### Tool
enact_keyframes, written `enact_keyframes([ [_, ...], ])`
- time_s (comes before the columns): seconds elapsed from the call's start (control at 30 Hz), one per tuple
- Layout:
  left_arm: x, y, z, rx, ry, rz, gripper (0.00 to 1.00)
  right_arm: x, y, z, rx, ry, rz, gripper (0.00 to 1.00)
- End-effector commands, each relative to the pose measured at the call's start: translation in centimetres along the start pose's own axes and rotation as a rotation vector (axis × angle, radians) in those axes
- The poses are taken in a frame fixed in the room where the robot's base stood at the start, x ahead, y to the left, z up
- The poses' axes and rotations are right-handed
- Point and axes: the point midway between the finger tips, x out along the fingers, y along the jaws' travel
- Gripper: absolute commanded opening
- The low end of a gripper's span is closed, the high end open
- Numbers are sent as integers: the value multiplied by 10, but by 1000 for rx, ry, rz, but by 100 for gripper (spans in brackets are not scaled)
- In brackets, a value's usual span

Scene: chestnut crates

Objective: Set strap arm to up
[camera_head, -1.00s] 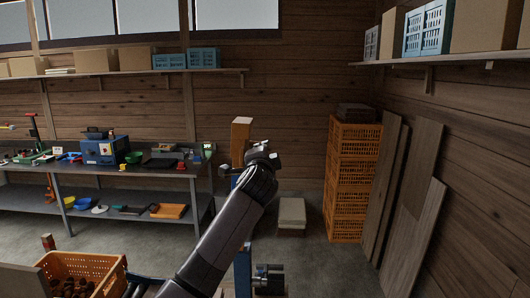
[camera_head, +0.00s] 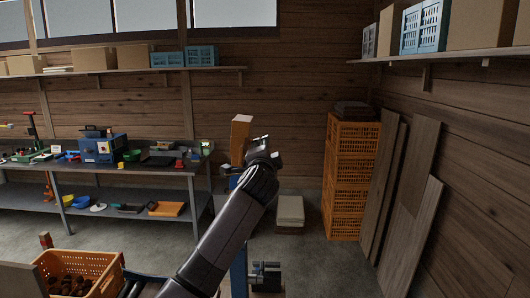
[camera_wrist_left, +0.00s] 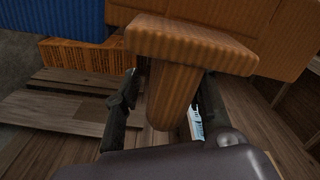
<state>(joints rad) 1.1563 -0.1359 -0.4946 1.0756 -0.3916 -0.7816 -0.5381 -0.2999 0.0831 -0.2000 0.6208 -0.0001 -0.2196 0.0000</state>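A wooden orange-brown block (camera_head: 240,132) stands upright at the top of a blue post (camera_head: 239,268); I take it to be the strap arm, but its joint is hidden. My left gripper (camera_head: 266,148) is just right of the block in the head view. In the left wrist view the wooden piece (camera_wrist_left: 190,42) fills the top, with a thick rounded grip (camera_wrist_left: 172,95) pointing toward me. The left gripper's fingers (camera_wrist_left: 158,108) are on either side of this grip, with a gap on its left. Contact on the right cannot be told. My right gripper is not in view.
A stack of orange crates (camera_head: 350,180) stands right of the post, with boards (camera_head: 410,200) leaning on the wall. A workbench (camera_head: 130,168) with tools is at the left. An orange crate (camera_head: 100,262) of chestnuts is at the lower left. Floor between is mostly clear.

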Motion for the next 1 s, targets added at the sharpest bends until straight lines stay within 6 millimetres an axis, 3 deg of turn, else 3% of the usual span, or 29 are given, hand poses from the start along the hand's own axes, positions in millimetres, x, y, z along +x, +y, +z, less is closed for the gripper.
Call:
enact_keyframes([
  [0.37,-8,-1,1,1,-2,-2,38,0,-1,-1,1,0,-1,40],
  [1.0,-100,0,0,0,-1,0,38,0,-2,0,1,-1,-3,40],
])
